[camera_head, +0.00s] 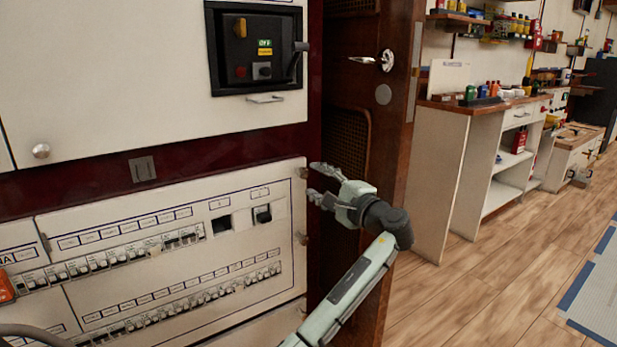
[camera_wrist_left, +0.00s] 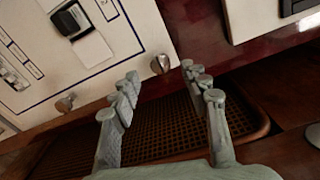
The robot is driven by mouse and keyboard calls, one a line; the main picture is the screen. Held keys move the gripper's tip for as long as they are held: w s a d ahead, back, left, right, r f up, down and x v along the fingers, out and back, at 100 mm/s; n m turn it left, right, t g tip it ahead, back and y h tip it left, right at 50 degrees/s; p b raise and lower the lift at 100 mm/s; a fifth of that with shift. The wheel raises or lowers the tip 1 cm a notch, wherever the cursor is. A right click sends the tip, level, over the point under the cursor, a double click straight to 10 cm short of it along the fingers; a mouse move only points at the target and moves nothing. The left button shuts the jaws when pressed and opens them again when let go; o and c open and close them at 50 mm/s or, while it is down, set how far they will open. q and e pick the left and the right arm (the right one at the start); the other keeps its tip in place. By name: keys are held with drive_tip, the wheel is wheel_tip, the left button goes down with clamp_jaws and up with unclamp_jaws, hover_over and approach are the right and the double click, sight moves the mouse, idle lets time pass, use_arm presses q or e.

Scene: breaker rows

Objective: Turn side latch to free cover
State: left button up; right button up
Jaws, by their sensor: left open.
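The white breaker cover (camera_head: 180,255) fills the lower left of the head view, with rows of switches. It has a small round metal latch (camera_head: 304,172) at its upper right edge and another latch (camera_head: 302,238) lower on that edge. My left gripper (camera_head: 318,182) is open and empty just right of the upper latch. In the left wrist view, the upper latch (camera_wrist_left: 160,63) shows between and beyond the fingertips of my left gripper (camera_wrist_left: 159,86), apparently untouched. The lower latch (camera_wrist_left: 66,102) is left of the fingers. My right gripper is out of view.
Above is a white panel (camera_head: 110,90) with a black switch box (camera_head: 258,50) and jutting handle. A wooden door (camera_head: 390,130) with a metal handle stands close behind my gripper. A workbench (camera_head: 450,170) stands farther right; the wooden floor (camera_head: 500,270) is open there.

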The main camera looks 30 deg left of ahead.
use_arm(q)
drive_tip(key=v, duration=0.7)
drive_tip(key=shift+d+f, duration=0.1)
